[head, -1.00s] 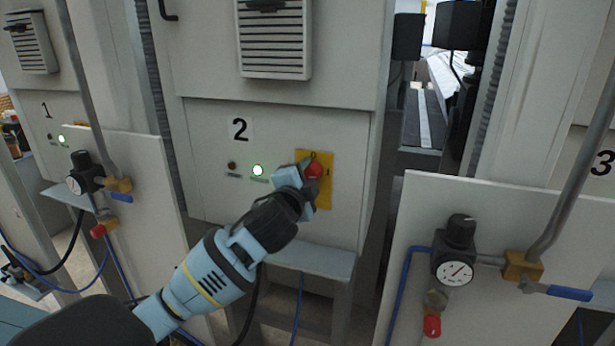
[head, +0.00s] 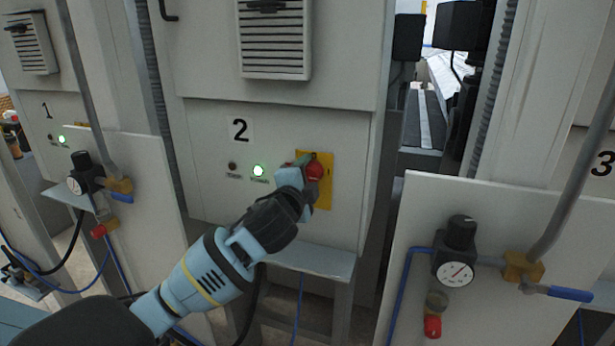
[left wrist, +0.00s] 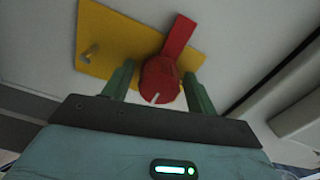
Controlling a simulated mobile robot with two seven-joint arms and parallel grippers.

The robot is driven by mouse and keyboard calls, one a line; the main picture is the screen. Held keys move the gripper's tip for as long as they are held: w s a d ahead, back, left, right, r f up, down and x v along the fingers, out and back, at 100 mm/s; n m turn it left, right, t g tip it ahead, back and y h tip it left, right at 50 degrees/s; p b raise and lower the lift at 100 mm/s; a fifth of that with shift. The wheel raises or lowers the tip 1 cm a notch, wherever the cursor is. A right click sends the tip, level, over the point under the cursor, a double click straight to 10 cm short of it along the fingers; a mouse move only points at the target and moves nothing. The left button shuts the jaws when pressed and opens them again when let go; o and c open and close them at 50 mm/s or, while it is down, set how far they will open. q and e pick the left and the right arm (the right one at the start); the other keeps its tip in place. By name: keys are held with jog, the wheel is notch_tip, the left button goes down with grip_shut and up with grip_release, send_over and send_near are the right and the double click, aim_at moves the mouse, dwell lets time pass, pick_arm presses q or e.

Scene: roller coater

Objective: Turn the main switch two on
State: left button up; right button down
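Main switch two is a red rotary knob (head: 315,171) on a yellow plate (head: 325,192) at the lower right of the panel marked 2. My left gripper (head: 303,163) is at the knob's left side in the head view and hides part of it. In the left wrist view the red knob (left wrist: 160,79) lies between the green fingertips of my left gripper (left wrist: 160,86). The fingers are apart, with a visible gap on the left side; contact on the right is unclear. The knob's handle slants to the upper right there. My right gripper is not in view.
A grey ledge (head: 315,261) juts out below the panel. A gauge (head: 455,273) with a blue-handled valve (head: 570,293) stands on the right.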

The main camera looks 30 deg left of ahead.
pick_arm(q)
jog(key=shift+o, duration=0.3)
jog(key=v, duration=0.7)
jog(key=shift+s, duration=0.4)
jog(key=s+d+f+n+g+h, duration=0.1)
jog(key=s+d+f, duration=0.1)
jog(key=f, duration=0.6)
jog(key=s+d+f+n+g+h, duration=0.1)
jog(key=s+d+f+g+h, duration=0.1)
jog(key=f, duration=0.6)
jog(key=s+d+f+n+g+h, duration=0.1)
jog(key=s+d+f, duration=0.1)
jog(key=f, duration=0.6)
jog(key=s+d+f+n+g+h, duration=0.1)
jog(key=s+d+f+n+g, duration=0.1)
jog(key=s+f, duration=0.8)
jog(key=s+d+f+n+g+h, duration=0.1)
jog(key=s+d+f+n, duration=0.4)
jog(key=s+f, duration=0.5)
jog(key=s, duration=0.2)
jog(key=shift+s+f+n+g, duration=0.25)
jog(key=shift+n+g, duration=0.15)
